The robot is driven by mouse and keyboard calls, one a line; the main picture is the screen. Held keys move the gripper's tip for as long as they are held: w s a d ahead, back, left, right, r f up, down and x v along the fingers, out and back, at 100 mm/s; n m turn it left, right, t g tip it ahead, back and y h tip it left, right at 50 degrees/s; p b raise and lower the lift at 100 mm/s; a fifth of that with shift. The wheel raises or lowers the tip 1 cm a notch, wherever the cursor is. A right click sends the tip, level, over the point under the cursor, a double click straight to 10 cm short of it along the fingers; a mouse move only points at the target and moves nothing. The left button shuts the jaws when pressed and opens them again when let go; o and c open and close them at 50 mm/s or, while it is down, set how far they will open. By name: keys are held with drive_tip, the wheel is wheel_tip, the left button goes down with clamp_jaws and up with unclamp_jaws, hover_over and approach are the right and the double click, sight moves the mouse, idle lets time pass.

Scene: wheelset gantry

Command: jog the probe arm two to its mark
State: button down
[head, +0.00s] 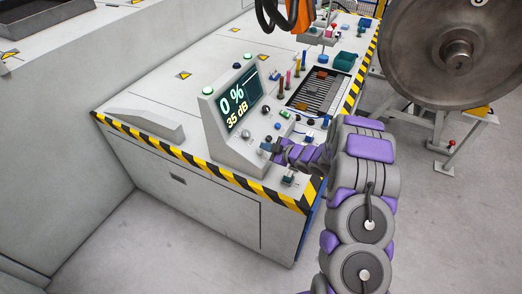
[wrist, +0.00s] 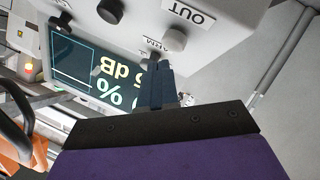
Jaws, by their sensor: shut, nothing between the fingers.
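The grey control console (head: 222,132) stands on the bench, its screen (head: 239,101) reading "0 %" and "35 dB". In the wrist view the screen (wrist: 72,68) is upside down. My gripper (head: 274,149) is at the console's lower right side. In the wrist view my gripper (wrist: 156,72) is shut and empty, its tips at a small control under the "ARM" label (wrist: 156,45). The tips cover most of that control, and I cannot tell whether they touch it. I cannot pick out probe arm two for certain.
The bench edge has yellow and black stripes (head: 200,165). Several coloured pegs and small controls stand beyond the console, near a dark slatted tray (head: 318,91). A large steel wheel (head: 440,50) is at the right. An orange part with black cables (head: 298,14) hangs above.

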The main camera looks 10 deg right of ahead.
drive_tip(key=r+p, duration=0.1)
drive_tip(key=s+d+r+p, duration=0.1)
drive_tip(key=r, duration=0.1)
drive_tip(key=r+p, duration=0.1)
drive_tip(key=shift+s+d+r, duration=0.15)
drive_tip(key=shift+d+r, duration=0.15)
drive_tip(key=shift+d, duration=0.05)
idle(1.4)
